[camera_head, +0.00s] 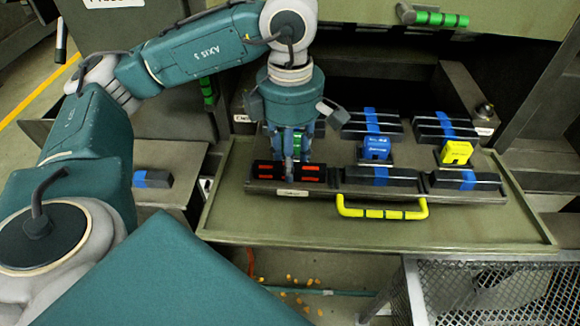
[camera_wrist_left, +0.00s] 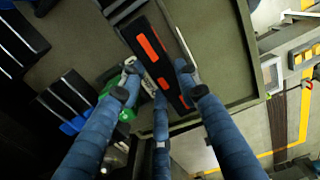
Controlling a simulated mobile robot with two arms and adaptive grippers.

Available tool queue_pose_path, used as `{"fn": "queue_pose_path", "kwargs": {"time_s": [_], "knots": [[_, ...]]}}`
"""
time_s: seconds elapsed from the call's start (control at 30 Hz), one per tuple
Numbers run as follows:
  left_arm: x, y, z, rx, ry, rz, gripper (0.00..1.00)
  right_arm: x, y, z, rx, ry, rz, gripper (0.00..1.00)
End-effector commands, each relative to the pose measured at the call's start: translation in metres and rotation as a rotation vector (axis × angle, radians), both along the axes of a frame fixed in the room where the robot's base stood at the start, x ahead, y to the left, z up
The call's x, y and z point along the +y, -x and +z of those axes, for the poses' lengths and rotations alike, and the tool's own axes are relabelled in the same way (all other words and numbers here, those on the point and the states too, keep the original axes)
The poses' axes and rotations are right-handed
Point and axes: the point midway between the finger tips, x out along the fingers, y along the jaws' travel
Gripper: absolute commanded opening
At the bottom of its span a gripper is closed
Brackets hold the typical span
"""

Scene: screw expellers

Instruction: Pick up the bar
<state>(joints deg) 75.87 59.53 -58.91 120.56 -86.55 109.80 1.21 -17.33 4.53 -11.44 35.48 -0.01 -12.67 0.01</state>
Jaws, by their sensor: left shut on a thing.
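A black bar with orange-red marks (camera_head: 264,171) lies across the front left of the green tray's raised rack. It also shows in the left wrist view (camera_wrist_left: 150,42), running diagonally between my fingers. My left gripper (camera_head: 291,160) reaches down from above at the bar's middle, its blue fingers (camera_wrist_left: 158,80) on both sides of it. It is shut on this bar, and the fingers hide part of it. I cannot tell whether the bar is lifted off its seat. My right gripper is not in view.
Other black bars with blue bands (camera_head: 372,124) lie on the tray (camera_head: 480,236), with a blue block (camera_head: 376,148) and a yellow block (camera_head: 456,152). A green block sits behind my fingers. A yellow handle (camera_head: 383,213) is at the front; mesh (camera_head: 500,295) lies below right.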

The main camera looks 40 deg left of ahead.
Motion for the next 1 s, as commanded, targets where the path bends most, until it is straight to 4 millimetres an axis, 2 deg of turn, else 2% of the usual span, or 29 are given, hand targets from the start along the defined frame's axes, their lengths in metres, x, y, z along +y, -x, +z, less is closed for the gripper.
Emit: {"fn": "queue_pose_path", "kwargs": {"time_s": [0.17,0.37,0.43,0.8,1.0], "knots": [[0.000,-0.001,0.003,-0.002,0.000,0.000,0.00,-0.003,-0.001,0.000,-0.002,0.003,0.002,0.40],[-0.001,-0.002,0.021,-0.006,0.001,0.001,0.00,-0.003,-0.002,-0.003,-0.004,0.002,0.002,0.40],[0.000,-0.001,0.034,-0.006,0.002,0.000,0.00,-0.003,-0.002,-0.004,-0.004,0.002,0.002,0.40],[0.000,-0.001,0.135,-0.009,-0.001,0.002,0.00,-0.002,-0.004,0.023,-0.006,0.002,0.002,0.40],[0.000,-0.001,0.175,-0.007,-0.001,0.001,0.00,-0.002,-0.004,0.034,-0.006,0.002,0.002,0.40]]}}
